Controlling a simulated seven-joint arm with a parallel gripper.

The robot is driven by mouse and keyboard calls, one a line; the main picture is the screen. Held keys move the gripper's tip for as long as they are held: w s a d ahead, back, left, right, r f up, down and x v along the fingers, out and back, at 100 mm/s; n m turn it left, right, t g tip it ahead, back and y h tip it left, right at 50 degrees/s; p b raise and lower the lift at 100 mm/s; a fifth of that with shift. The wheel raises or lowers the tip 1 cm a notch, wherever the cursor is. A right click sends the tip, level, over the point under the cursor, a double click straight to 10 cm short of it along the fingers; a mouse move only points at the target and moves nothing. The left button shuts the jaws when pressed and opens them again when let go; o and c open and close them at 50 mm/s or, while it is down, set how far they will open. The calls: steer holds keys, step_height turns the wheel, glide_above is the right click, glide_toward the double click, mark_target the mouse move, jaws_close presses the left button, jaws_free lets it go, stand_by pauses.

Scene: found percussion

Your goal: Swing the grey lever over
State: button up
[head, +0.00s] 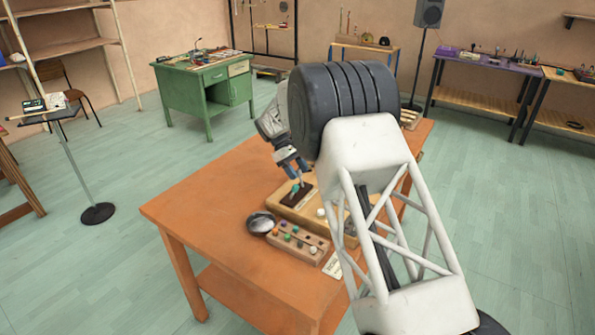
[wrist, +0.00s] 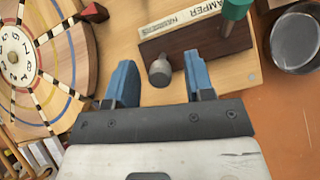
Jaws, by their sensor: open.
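In the wrist view a short grey lever (wrist: 160,73) with a rounded knob stands on a dark brown base (wrist: 187,44). A green knob (wrist: 236,9) rises at the base's right end. My gripper (wrist: 158,64) is open, with its blue fingers to the left and right of the grey lever in the picture. I cannot tell how far the lever reaches between them; no contact shows. In the head view my gripper (head: 291,168) hangs over the dark base (head: 298,198), by the green knob (head: 295,187). The grey lever is not clear there.
A strip lettered "AMPER" (wrist: 190,18) lies beside the base. A numbered wheel (wrist: 48,75) stands left, a dark round bowl (wrist: 296,40) right. In the head view, a block with coloured pegs (head: 298,242) sits nearby. The orange table (head: 205,205) is bare at left.

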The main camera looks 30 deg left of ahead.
steer(key=v, duration=0.7)
steer(key=shift+a+r, duration=0.25)
steer(key=shift+r, duration=0.05)
stand_by(0.5)
